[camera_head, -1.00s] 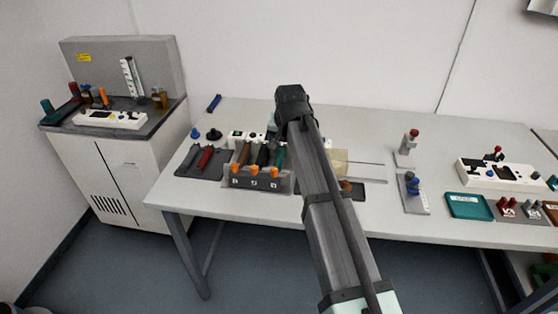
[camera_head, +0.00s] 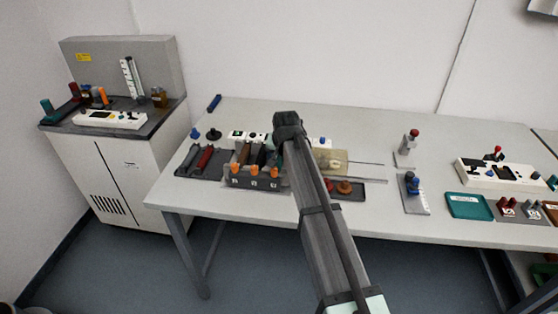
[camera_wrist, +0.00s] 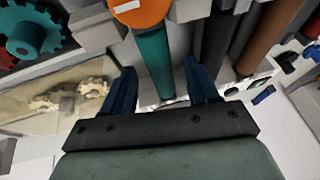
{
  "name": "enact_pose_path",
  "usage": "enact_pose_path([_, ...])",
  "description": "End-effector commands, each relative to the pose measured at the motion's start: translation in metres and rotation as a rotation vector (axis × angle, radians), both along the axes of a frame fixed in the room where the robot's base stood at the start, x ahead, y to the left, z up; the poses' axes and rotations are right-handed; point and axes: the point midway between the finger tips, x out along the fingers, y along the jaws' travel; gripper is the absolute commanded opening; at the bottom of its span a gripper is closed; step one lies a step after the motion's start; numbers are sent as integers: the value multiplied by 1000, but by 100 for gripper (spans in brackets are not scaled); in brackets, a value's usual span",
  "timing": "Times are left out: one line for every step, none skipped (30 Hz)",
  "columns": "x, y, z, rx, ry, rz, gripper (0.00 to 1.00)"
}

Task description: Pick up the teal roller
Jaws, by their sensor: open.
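The teal roller (camera_wrist: 154,62) lies in the wrist view with an orange round end piece (camera_wrist: 140,12) at its top. My gripper (camera_wrist: 163,85) is open, with one blue finger on each side of the roller's lower part. The roller is between the fingers, and I cannot tell whether either finger touches it. In the head view my wrist (camera_head: 287,122) is over the roller rack (camera_head: 255,184) and hides most of the teal roller and the fingertips.
A dark roller (camera_wrist: 214,45) and a brown roller (camera_wrist: 268,35) lie close to the right finger. A teal gear (camera_wrist: 36,38) is at the upper left of the wrist view. A tray with a red roller (camera_head: 204,157) is left of the rack.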

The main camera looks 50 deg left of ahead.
Motion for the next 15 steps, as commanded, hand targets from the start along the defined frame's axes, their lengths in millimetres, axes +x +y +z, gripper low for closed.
enact_pose_path([1, 2, -5, 0, 0, 0, 59])
enact_pose_path([1, 3, -6, 0, 0, 0, 59])
enact_pose_path([2, 3, -8, 0, 0, 0, 59])
enact_pose_path([2, 3, -8, 0, 0, 0, 59])
enact_pose_path([2, 3, -8, 0, 0, 0, 59])
enact_pose_path([2, 3, -8, 0, 0, 0, 59])
enact_pose_path([1, 3, -8, 0, 0, 0, 59])
enact_pose_path([1, 3, -8, 0, 0, 0, 59])
enact_pose_path([1, 3, -8, 0, 0, 0, 59])
enact_pose_path([1, 3, -8, 0, 0, 0, 56])
enact_pose_path([1, 3, -8, 0, 0, 0, 54])
enact_pose_path([1, 3, -8, 0, 0, 0, 50])
enact_pose_path([1, 3, -8, 0, 0, 0, 47])
enact_pose_path([1, 3, -8, 0, 0, 0, 44])
enact_pose_path([1, 3, -8, 0, 0, 0, 40])
